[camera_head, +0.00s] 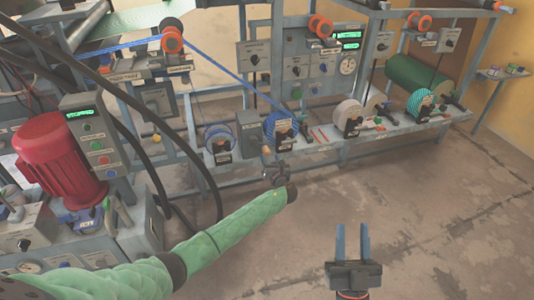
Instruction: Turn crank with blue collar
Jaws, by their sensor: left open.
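My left arm, in a green sleeve, reaches in from the lower left. My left gripper (269,157) is small in the picture, open, just below the front of a blue spool (281,127) on the machine's low shelf. A small tan part shows by its fingers; I cannot tell what it is or whether they touch. My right gripper (353,238) is open and empty over the floor at the lower right, its two blue-grey fingers apart. A crank with a blue collar cannot be made out clearly; my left gripper may hide part of it.
Along the low shelf are another blue spool (219,138), a pale spool (348,115) and a teal spool (420,102). A red motor (58,160) and a button box (93,138) stand at left. Black cables hang near my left arm. The concrete floor (430,200) is clear.

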